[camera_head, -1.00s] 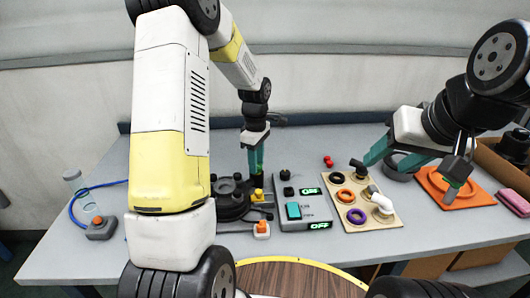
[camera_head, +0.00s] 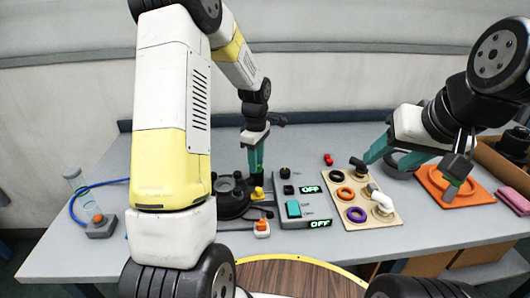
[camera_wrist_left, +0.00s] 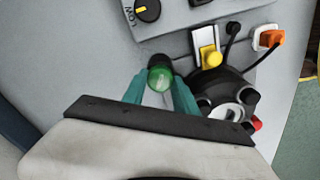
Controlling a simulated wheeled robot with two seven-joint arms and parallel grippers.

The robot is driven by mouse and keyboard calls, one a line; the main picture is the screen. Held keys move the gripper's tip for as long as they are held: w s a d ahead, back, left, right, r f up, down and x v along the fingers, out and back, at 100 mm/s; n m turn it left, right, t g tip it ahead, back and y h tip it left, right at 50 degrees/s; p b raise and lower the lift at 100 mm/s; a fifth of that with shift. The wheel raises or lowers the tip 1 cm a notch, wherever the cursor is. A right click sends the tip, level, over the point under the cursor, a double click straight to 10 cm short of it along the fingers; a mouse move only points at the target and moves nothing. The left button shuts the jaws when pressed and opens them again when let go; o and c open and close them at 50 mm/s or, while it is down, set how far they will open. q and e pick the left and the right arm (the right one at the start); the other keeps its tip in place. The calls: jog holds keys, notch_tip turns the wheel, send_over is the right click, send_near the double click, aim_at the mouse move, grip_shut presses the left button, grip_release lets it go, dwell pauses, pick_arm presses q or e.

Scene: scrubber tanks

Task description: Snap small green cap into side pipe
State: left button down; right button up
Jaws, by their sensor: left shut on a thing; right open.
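The small green cap (camera_wrist_left: 160,78) is between my left gripper's teal fingertips in the left wrist view, with a dark round part (camera_wrist_left: 160,60) directly behind it. I cannot tell whether that part belongs to the cap or to a pipe. My left gripper (camera_head: 257,168) is shut on the cap, pointing down between the black tank unit (camera_head: 232,196) and the grey control panel (camera_head: 300,205). The tank unit also shows in the left wrist view (camera_wrist_left: 215,82), right of the cap. The side pipe is not clearly visible. My right gripper (camera_head: 412,170) is open over the table's right side.
A yellow connector (camera_wrist_left: 210,57) and an orange plug (camera_wrist_left: 270,38) lie close to the tank. A beige board (camera_head: 376,217) with coloured rings and pipe elbows stands right of the panel. An orange tray (camera_head: 470,194) is at the right.

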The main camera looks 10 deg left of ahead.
pick_arm(q)
jog(key=shift+f, duration=0.1)
dwell(0.3)
grip_release()
dwell(0.4)
jog(key=shift+r, duration=0.2)
jog(key=shift+r, duration=3.35)
